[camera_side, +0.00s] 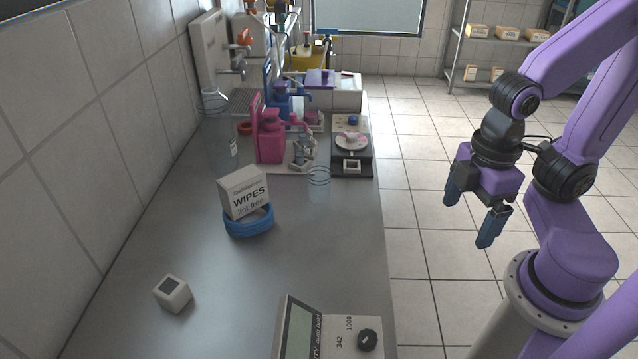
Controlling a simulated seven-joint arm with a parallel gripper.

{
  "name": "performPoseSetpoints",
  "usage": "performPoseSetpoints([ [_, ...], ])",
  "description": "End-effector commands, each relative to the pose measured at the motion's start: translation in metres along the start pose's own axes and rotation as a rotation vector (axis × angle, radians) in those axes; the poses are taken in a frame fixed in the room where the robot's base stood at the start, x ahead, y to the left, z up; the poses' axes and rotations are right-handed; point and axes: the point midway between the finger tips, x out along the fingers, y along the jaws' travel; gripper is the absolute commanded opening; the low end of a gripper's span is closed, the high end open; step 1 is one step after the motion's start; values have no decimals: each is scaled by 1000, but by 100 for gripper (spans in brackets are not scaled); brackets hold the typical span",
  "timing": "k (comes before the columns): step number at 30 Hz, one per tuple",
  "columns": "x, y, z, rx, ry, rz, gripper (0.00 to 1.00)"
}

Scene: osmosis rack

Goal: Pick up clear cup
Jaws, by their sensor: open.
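A clear cup (318,185) stands upright on the grey bench near its right edge, left of a dark balance. It is see-through and its outline is faint. My gripper (467,218) is to the right of the bench, over the tiled floor, well apart from the cup. Its two dark blue fingers point down and are spread wide with nothing between them.
A wipes box (243,193) sits in a blue ring (248,220). Behind the cup are a pink stand (270,140) and the dark balance (352,150). The bench's middle is clear.

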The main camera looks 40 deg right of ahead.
Motion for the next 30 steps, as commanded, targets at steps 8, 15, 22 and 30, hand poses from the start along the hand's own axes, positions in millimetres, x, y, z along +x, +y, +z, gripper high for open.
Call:
performPoseSetpoints([
  [8,9,50,-27,-91,-187,133,93],
  [15,18,120,-62,-221,-465,291,93],
  [22,27,183,-94,-344,-742,408,93],
  [30,42,249,-130,-487,-1070,510,93],
])
